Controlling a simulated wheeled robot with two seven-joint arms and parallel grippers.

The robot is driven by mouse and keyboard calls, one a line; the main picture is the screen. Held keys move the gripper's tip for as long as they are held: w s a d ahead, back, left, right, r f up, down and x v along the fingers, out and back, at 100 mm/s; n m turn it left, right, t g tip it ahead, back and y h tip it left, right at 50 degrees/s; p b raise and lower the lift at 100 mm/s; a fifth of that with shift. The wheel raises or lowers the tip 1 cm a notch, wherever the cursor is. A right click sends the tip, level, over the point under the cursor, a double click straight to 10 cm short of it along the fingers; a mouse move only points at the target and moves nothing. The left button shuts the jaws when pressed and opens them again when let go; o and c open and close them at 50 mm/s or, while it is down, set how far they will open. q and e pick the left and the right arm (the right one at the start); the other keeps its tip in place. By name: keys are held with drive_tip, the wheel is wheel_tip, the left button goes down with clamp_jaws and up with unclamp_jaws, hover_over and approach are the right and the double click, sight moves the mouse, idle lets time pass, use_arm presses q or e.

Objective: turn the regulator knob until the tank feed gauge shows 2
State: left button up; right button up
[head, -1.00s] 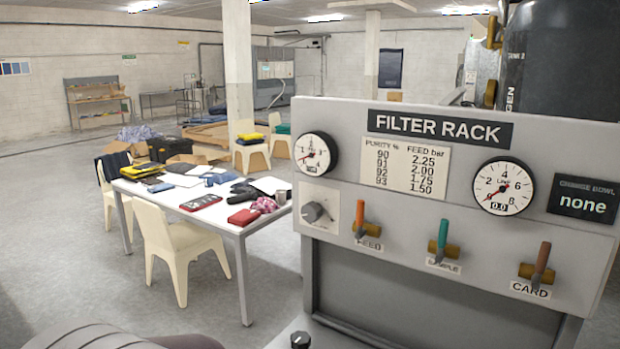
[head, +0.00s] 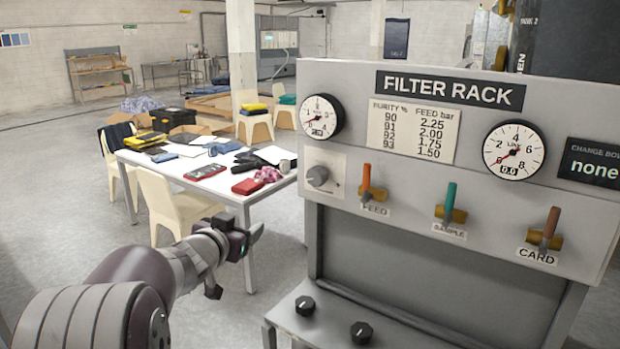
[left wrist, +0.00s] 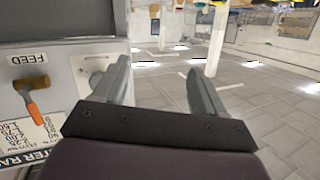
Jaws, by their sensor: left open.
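The regulator knob (head: 317,176) is grey and round, on a pale plate at the left of the filter rack panel. Above it is a white gauge (head: 322,117) with a red needle pointing lower left; its small readout is too small to read. My left gripper (head: 236,262) is open and empty, below and left of the knob and apart from it. In the left wrist view, its two fingers (left wrist: 159,66) are spread; the pale plate (left wrist: 92,66) is beside the left finger, and the knob is not clearly seen. My right gripper is not in view.
The orange feed lever (head: 367,182), green sample lever (head: 449,205) and brown card lever (head: 548,230) stick out right of the knob. A second gauge (head: 514,150) reads 0.0. Two black knobs (head: 305,306) (head: 361,332) sit on a low ledge. A cluttered white table (head: 215,187) stands behind.

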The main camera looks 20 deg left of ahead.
sight(314, 178)
use_arm(q)
drive_tip(key=w+d+r+m+t+h, duration=0.1)
drive_tip(key=d+r+m+t+h, duration=0.15)
drive_tip(key=d+r+h, duration=0.5)
drive_tip(key=shift+g+y, duration=0.25)
drive_tip(key=shift+y, duration=0.2)
drive_tip(key=p+x, duration=0.1)
drive_tip(key=x, duration=0.2)
drive_tip(key=p+x, duration=0.1)
drive_tip(key=x, duration=0.3)
drive_tip(key=f+p+x, duration=0.1)
drive_tip(key=p+x, duration=0.1)
drive_tip(key=x, duration=0.2)
drive_tip(key=shift+w, duration=0.25)
drive_tip(key=shift+w+d, duration=0.15)
drive_tip(key=shift+w, duration=0.35)
drive_tip(key=c, duration=1.1)
drive_tip(key=shift+o, duration=0.2)
drive_tip(key=shift+m, duration=0.25)
